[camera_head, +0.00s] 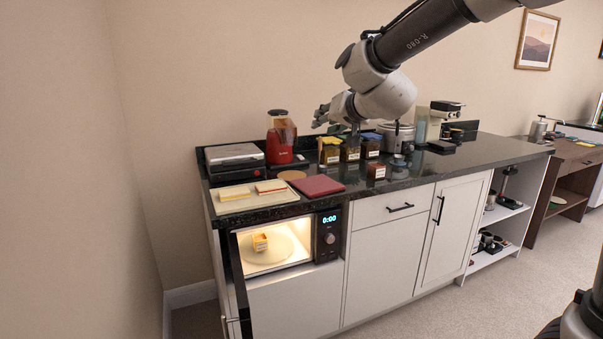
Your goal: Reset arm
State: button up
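My arm reaches in from the top right over the counter. My gripper (321,115) is at its far end, above the back of the counter and over several labelled jars (330,151). It is small and partly merged with the wrist, so I cannot tell whether its fingers are open or shut. I see no object clearly held in it.
Below the black counter (408,180), a lit microwave (330,238) stands with its door (238,275) open, a small yellowish item (260,242) inside. A red appliance (281,140), cutting boards (317,186) and a coffee machine (443,115) stand on the counter.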

jog(key=s+d+f+g+h, duration=0.2)
jog(key=s+d+f, duration=0.1)
jog(key=s+d, duration=0.6)
jog(key=s+d+f+g+h, duration=0.2)
jog(key=s+d, duration=0.8)
jog(key=s, duration=0.5)
jog(key=s+d+f+g+h, duration=0.1)
jog(key=s+d+f+g, duration=0.3)
jog(key=s+d, duration=0.6)
jog(key=s+f, duration=0.1)
jog(key=s, duration=0.1)
jog(key=shift+s+d+f+h, duration=0.25)
jog(key=shift+s+f+h, duration=0.05)
jog(key=shift+h, duration=0.1)
